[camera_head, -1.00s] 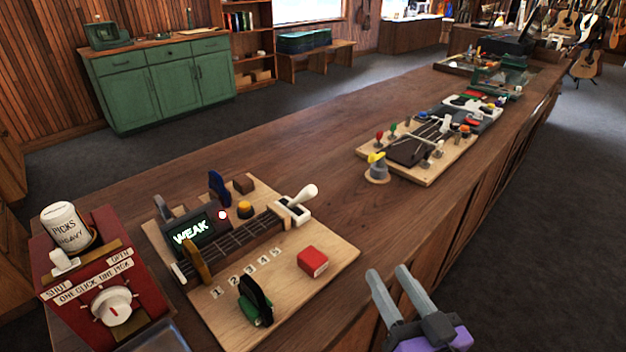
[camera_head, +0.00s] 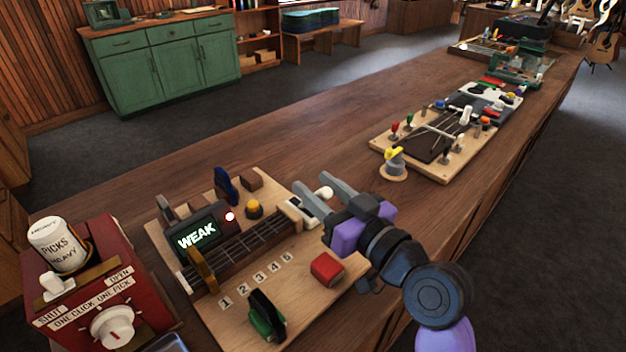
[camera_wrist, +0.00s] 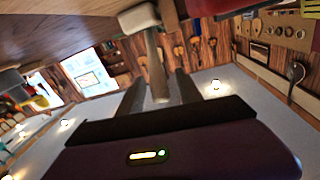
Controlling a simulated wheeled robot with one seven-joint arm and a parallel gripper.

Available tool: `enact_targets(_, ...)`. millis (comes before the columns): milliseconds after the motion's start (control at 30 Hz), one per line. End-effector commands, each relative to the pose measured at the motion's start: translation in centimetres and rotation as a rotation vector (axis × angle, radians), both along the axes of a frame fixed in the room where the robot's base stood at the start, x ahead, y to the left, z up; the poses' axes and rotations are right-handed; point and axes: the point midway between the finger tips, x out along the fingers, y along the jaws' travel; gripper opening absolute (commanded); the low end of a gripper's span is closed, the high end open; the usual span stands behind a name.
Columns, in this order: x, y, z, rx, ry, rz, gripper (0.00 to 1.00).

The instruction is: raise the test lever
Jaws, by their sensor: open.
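The test lever (camera_head: 325,193) is a white handle on a white base at the right end of a small fretboard on a pale wooden board (camera_head: 335,283). My gripper (camera_head: 312,184) is open at the lever in the head view, and the white handle end shows between its two grey fingers. In the wrist view the handle (camera_wrist: 157,68) runs from a white block toward the camera, between the spread fingers (camera_wrist: 160,77). I cannot tell whether a finger touches it. A dark display (camera_head: 197,236) on the board reads WEAK, beside a lit lamp (camera_head: 230,216).
The board also carries a red block (camera_head: 327,268), a yellow knob (camera_head: 254,208) and a green-black clamp-like part (camera_head: 266,314). A red pick dispenser (camera_head: 95,290) stands left. Another wooden board (camera_head: 437,171) with pegs lies farther along the counter. Bare countertop lies between the boards.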

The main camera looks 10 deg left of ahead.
Motion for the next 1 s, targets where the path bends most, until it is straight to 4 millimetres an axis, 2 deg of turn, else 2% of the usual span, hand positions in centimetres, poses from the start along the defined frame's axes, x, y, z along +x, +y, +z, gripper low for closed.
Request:
enact_targets(133,0.82,0.93,0.02,-0.001,0.001,0.001,0.42)
enact_targets(433,1.04,1.10,-0.04,0.000,0.000,0.000,0.42)
enact_targets(467,1.03,1.09,-0.04,0.000,0.000,0.000,0.40)
enact_targets(667,1.02,1.08,-0.05,0.000,0.000,0.000,0.01)
enact_targets(1000,1.01,1.07,-0.06,0.001,0.001,0.000,0.00)
